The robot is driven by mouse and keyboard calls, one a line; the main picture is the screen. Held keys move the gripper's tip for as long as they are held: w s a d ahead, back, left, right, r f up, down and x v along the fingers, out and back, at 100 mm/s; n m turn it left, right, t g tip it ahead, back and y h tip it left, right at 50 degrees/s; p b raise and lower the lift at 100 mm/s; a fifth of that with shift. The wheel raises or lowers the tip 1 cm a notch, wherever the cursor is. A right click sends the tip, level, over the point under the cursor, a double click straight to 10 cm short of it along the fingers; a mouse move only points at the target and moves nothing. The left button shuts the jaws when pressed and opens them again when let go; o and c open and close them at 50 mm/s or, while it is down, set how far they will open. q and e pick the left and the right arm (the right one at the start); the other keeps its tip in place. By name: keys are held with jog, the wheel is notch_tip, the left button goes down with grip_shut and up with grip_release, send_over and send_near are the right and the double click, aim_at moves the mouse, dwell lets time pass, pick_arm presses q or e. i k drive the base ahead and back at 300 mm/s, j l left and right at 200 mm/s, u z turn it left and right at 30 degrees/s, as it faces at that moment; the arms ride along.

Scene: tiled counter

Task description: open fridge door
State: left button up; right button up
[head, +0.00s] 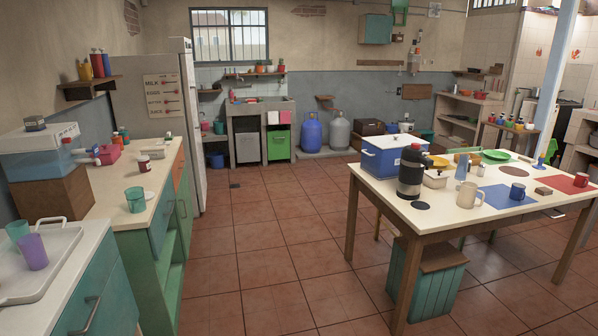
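The fridge (150,99) stands at the back left, past the end of the left counter. It is tall and greyish-white. I see mostly its side panel, which carries a paper list with red marks (164,95). The fridge door (192,122) shows edge-on as a narrow pale strip on the right side of the fridge and looks closed. A dark strip near its top may be a handle or gap; I cannot tell. Neither of my grippers is in view.
The left counter (160,180) holds a green cup (135,199) and jars. A white table (440,215) stands at the right with a blue cooler (393,153), mugs and mats; a teal crate (428,282) sits beneath. The tiled floor (262,225) between them is clear.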

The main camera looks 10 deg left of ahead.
aim_at(189, 90)
jog(key=i+j+u, duration=0.1)
jog(key=i+u, duration=0.2)
jog(key=i, duration=0.65)
jog(key=i+l+u, duration=0.1)
jog(key=i+u, duration=0.25)
jog(key=i, duration=0.6)
jog(key=i+l, duration=0.1)
jog(key=i, duration=0.9)
jog(key=i+l, duration=0.1)
jog(key=i, duration=0.95)
jog(key=k+z, duration=0.05)
